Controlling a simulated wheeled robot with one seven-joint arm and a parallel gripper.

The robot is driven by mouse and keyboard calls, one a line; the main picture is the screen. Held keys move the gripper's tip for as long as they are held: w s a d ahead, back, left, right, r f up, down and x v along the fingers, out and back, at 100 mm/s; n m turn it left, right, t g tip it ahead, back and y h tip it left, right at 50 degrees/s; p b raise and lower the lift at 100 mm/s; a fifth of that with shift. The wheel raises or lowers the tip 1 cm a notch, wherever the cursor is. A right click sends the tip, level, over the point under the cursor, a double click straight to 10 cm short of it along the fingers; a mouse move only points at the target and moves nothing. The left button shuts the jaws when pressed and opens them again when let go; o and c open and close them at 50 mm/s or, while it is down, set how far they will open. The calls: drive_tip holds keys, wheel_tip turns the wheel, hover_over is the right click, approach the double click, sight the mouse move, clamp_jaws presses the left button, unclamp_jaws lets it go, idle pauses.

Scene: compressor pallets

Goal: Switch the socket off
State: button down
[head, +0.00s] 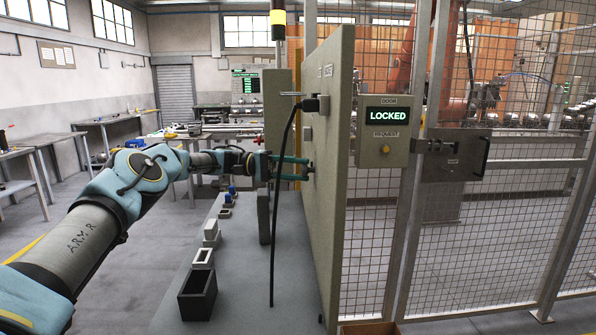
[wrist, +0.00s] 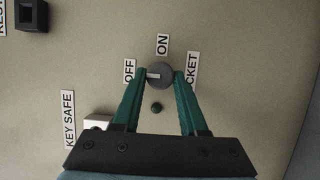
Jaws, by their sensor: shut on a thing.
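The socket switch is a round grey knob (wrist: 160,76) on the beige panel (head: 335,200), in the middle of the wrist view. Its white pointer mark points left, at the OFF label (wrist: 129,71). The ON label (wrist: 162,44) is above the knob in that view. A label ending in "CKET" (wrist: 192,68) is partly hidden by a finger. My gripper (wrist: 161,75) has its green fingers on both sides of the knob and is shut on it. In the head view my gripper (head: 307,169) reaches the panel's left face; the knob is mostly hidden there.
A black plug (head: 312,104) with a hanging black cable (head: 275,220) is above my gripper. A small dark round part (wrist: 157,107) sits near the knob. A grey bench (head: 245,280) with small boxes lies below. A box (head: 388,130) reads LOCKED on the mesh fence.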

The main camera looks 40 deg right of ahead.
idle(0.3)
drive_tip(key=shift+c, duration=2.4)
unclamp_jaws()
